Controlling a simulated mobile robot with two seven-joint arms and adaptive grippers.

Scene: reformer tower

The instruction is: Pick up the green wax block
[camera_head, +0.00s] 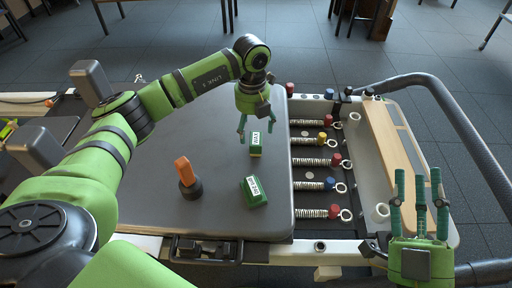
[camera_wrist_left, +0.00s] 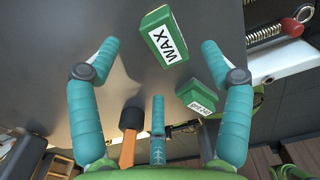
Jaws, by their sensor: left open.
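The green wax block (camera_head: 255,142) lies on the grey padded top, under my left gripper (camera_head: 256,123). In the left wrist view the wax block (camera_wrist_left: 163,37) shows its white WAX label, ahead of and between the spread fingers of my left gripper (camera_wrist_left: 158,66). That gripper is open and empty, and no contact with the block is visible. My right gripper (camera_head: 420,208) is open and empty at the lower right.
An orange-handled tool with a dark base (camera_head: 186,176) stands left of the second block. A row of springs with coloured knobs (camera_head: 316,162) lies right of the grey top (camera_head: 160,220). A dark curved rail (camera_head: 462,125) stands at the far right. The back of the top looks clear.

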